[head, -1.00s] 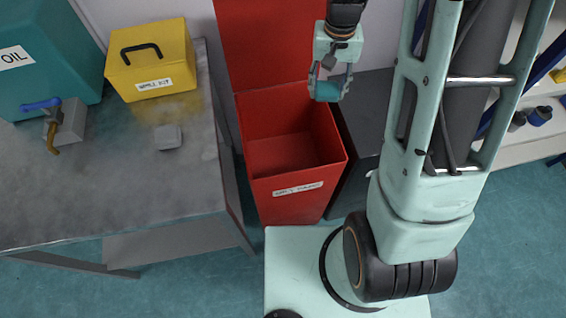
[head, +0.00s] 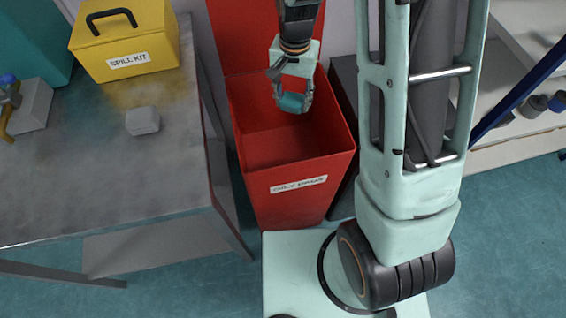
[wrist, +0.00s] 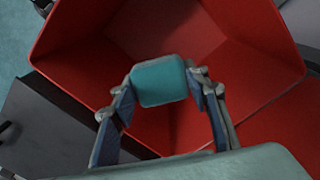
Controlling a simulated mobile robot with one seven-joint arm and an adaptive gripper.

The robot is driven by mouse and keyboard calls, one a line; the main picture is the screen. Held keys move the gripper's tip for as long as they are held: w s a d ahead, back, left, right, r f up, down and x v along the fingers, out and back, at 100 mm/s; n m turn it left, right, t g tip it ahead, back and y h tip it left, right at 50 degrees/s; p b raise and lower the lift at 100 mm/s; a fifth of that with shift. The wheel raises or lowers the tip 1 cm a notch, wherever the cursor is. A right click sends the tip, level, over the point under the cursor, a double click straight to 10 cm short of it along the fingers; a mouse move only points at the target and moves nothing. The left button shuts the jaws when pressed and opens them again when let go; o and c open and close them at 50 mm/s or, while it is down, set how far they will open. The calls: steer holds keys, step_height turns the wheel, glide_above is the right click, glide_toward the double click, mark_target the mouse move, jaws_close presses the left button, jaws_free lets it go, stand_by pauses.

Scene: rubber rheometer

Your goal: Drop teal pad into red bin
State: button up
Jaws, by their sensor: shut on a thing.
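The teal pad (head: 291,102) is a small rounded block held between the fingertips of my gripper (head: 292,98). In the wrist view the teal pad (wrist: 159,80) sits between the two fingers of my gripper (wrist: 160,85), with the red interior behind it. The red bin (head: 300,205) is open at the top, with a white label on its front and a raised red panel behind. My gripper hangs over the bin's opening, toward its back right part. The part of the bin floor that shows in the head view looks empty.
A grey metal table (head: 90,195) stands left of the bin, carrying a yellow spill kit box (head: 125,42) and a small grey block (head: 142,121). A dark cabinet (head: 345,90) stands close on the bin's right. White shelves (head: 520,130) are at the far right.

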steer(key=shift+f+b, duration=0.85)
steer(key=shift+f, duration=0.7)
steer(key=o, duration=1.2)
steer(key=shift+r, duration=0.1)
step_height(320, 180, up, 11)
steer(key=shift+f, duration=0.15)
steer(key=shift+r, duration=0.6)
